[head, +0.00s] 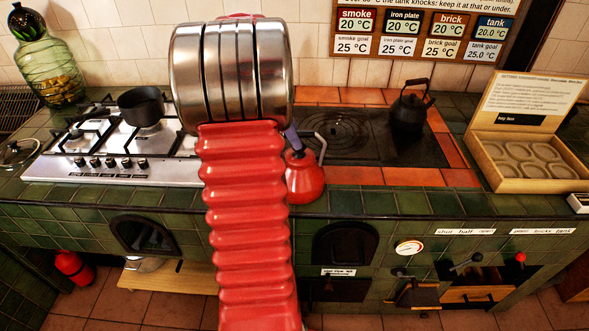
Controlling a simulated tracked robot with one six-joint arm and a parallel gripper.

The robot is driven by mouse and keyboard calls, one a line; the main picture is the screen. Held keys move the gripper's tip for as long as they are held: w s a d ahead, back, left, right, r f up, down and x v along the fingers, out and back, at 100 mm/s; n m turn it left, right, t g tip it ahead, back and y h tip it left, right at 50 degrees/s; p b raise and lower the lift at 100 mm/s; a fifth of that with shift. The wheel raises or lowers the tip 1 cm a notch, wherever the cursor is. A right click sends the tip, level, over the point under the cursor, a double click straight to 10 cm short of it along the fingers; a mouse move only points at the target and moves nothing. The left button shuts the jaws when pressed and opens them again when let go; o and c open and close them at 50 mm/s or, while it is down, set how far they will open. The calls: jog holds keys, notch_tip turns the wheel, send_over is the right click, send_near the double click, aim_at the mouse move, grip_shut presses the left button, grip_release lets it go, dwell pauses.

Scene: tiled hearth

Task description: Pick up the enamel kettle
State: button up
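A glossy red kettle (305,178), which looks like the enamel kettle, stands upright on the green tiles at the front of the hearth, left of the black iron plate (375,150). Its left side is hidden behind my red ribbed arm. A thin grey loop, seemingly its handle, shows above it, beside a small purple-blue piece that I cannot make out.
A black kettle (409,112) stands at the plate's back right. A gas hob (120,140) with a dark pot (141,105) is on the left, beside a green glass jar (50,72). An open box (525,165) stands at the right. The plate's middle is clear.

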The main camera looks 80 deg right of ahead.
grip_shut()
jog(key=shift+d, duration=0.1)
dwell(0.9)
